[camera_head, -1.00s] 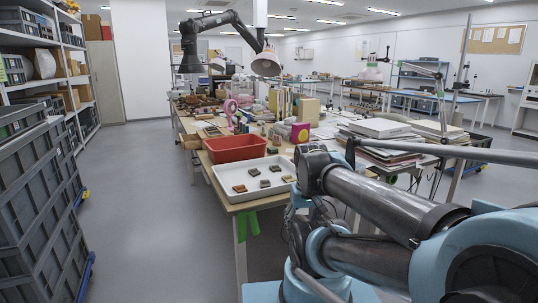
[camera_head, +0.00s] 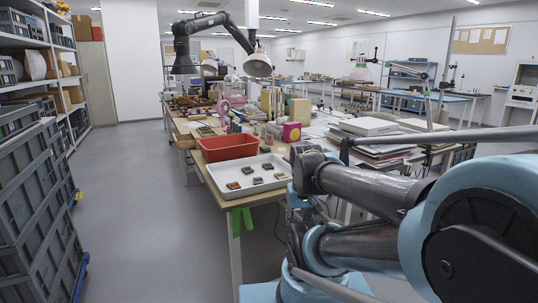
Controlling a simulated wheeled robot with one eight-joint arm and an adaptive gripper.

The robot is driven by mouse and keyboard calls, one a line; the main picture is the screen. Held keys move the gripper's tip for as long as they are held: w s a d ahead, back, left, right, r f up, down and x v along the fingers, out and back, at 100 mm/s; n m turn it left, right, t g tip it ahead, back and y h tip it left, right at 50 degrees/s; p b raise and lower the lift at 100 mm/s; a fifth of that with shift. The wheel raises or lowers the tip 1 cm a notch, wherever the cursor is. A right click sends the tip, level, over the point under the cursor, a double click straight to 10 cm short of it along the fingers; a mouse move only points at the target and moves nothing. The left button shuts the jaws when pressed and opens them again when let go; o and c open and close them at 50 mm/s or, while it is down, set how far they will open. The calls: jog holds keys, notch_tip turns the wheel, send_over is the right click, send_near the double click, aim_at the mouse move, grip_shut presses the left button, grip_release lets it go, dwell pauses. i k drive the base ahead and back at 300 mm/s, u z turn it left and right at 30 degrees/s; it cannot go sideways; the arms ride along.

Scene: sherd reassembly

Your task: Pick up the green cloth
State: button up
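The green cloth (camera_head: 241,219) hangs over the near end of the long table, below the white tray, in the head view. It shows as two narrow strips side by side against the table's front edge. My arm fills the right side of the view, in front of the table's right part. My gripper cannot be made out in this view.
A white tray (camera_head: 221,193) with several small sherds sits at the table's near end, with a red bin (camera_head: 228,147) behind it. Stacked papers (camera_head: 369,127) lie to the right. Grey crates (camera_head: 35,215) stand at the left; the floor (camera_head: 150,190) between is clear.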

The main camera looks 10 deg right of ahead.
aim_at(265, 149)
jog(key=k, duration=0.85)
jog(key=z, duration=1.1)
jog(key=i, duration=1.95)
jog(key=u, duration=1.85)
jog(key=i, duration=0.25)
jog(key=z, duration=0.05)
